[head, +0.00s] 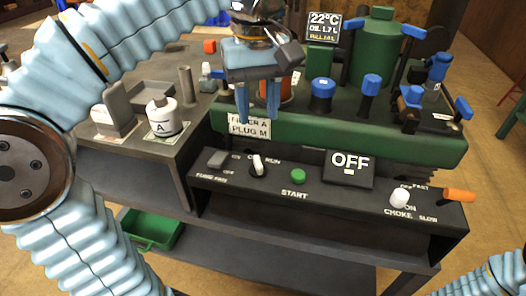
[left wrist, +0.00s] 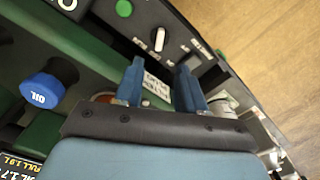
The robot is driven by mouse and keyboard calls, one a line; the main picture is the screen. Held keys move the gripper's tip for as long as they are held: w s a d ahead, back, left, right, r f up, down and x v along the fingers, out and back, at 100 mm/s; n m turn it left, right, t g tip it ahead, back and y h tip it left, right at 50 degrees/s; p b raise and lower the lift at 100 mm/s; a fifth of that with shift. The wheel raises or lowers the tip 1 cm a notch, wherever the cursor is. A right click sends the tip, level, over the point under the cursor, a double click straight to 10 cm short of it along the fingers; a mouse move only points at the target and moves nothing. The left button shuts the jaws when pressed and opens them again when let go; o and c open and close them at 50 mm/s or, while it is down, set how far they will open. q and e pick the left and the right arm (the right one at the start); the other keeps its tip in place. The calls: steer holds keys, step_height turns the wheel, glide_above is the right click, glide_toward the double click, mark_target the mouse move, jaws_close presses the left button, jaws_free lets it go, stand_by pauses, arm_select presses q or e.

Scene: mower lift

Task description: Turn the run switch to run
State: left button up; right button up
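The run switch (head: 257,164) is a small white knob on the dark front panel, beside the label RUN. Its knob leans slightly up and left, away from RUN. It also shows in the left wrist view (left wrist: 160,40), beyond my fingertips. The display (head: 349,167) on the same panel reads OFF. My left gripper (head: 257,115) points down over the machine's front edge, above and behind the switch in the head view. Its two blue fingers are apart, with nothing held between them, and they do not touch the switch (left wrist: 160,70). My right gripper is out of view.
A white choke knob (head: 400,197) and orange lever (head: 458,195) are further right. The label plate (head: 249,128) and green machine edge (head: 330,135) lie close to my fingers.

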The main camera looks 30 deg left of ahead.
mark_target(259, 162)
arm_select(q)
step_height(259, 162, down, 12)
steer(key=shift+r+b, duration=0.2)
steer(key=shift+b, duration=1.05)
jaws_close()
